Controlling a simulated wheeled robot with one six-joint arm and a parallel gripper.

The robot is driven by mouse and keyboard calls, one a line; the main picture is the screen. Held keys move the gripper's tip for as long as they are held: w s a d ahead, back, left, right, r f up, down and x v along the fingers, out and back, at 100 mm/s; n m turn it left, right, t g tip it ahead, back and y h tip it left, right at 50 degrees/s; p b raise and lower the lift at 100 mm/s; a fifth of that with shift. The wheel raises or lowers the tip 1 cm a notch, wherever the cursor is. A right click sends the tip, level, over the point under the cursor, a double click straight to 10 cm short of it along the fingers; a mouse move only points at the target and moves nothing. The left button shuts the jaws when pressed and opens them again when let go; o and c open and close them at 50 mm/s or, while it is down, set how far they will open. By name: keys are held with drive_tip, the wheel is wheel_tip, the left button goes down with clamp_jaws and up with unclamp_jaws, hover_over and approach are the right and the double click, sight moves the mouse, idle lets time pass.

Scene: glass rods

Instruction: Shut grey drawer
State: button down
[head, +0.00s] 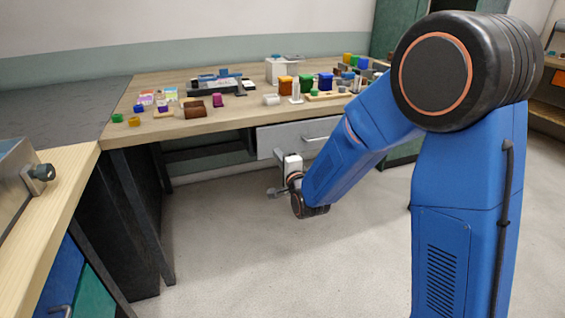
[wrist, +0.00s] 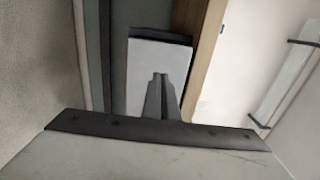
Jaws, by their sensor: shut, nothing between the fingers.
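The grey drawer (head: 272,137) is under the wooden tabletop, with a light front and a bar handle (head: 320,137). How far it stands out is hard to tell. My gripper (head: 276,191) is low in front of the drawer's left part, and my arm covers part of the drawer front. In the wrist view my gripper (wrist: 159,78) is shut and empty, its fingertips pointing at a light panel that looks like the drawer front (wrist: 145,58). I cannot tell whether they touch it. The handle does not show clearly there.
The wooden tabletop (head: 165,127) holds several coloured blocks and small items. A second bench (head: 50,190) with blue and green drawers stands at the left. Dark table legs (head: 140,215) stand left of the gripper. The floor (head: 240,255) in front is clear.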

sight(270, 141)
drive_tip(key=x, duration=0.6)
drive_tip(key=shift+w, duration=0.35)
drive_tip(key=x, duration=0.3)
drive_tip(key=shift+w+a+f, duration=0.1)
drive_tip(key=shift+w+a, duration=0.1)
drive_tip(key=shift+w, duration=0.15)
drive_tip(key=shift+w+r, duration=0.2)
drive_tip(key=shift+r, duration=0.05)
